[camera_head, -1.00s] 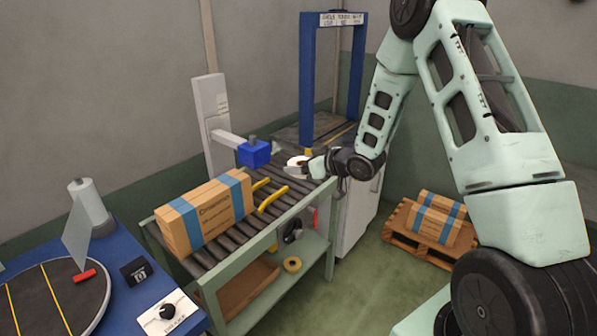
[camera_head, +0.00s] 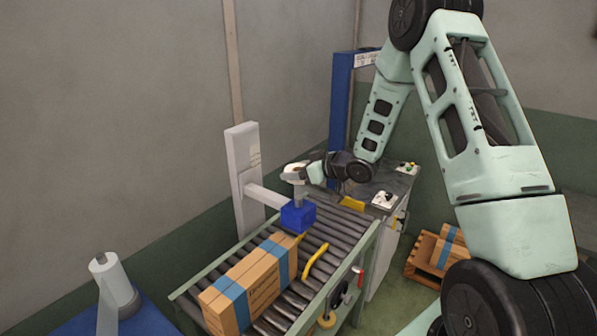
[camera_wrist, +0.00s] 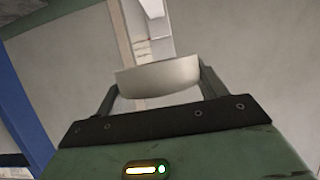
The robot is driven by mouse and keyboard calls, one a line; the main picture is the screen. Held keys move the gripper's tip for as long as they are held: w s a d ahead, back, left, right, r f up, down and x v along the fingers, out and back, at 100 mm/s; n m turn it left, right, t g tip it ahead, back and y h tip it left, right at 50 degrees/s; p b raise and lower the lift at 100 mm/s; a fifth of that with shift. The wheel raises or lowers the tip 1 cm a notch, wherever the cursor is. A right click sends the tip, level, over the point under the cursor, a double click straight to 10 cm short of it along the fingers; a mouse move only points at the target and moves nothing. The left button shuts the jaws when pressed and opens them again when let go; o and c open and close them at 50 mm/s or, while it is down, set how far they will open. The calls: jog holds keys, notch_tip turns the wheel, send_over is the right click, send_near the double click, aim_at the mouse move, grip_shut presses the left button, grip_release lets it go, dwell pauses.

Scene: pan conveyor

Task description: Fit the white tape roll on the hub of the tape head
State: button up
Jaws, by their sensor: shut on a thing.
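The tape head is a blue block (camera_head: 298,217) on a pale arm from a white post (camera_head: 243,178), beside the conveyor. A grey hub (camera_head: 298,198) stands up from the block. My gripper (camera_head: 303,170) is shut on the white tape roll (camera_head: 292,174) and holds it above the hub in the head view. I cannot tell whether the roll is exactly centred over the hub or touches its top. In the wrist view the roll (camera_wrist: 158,78) sits between both fingers; the hub does not show there.
A carton with blue tape (camera_head: 250,287) lies on the roller conveyor (camera_head: 350,221) near the block, with yellow guides (camera_head: 315,262) beside it. A blue frame (camera_head: 341,110) and a control cabinet (camera_head: 385,196) stand behind.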

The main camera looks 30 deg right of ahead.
aim_at(299, 197)
jog(key=shift+w, duration=0.15)
jog(key=shift+f+b, duration=2.3)
jog(key=shift+f, duration=0.6)
jog(key=shift+f+b, duration=1.7)
jog(key=shift+f, duration=0.45)
jog(key=o, duration=1.1)
jog(key=b+v, duration=0.2)
jog(key=v, duration=1.5)
jog(key=shift+s+r, duration=0.15)
jog(key=shift+s, duration=0.15)
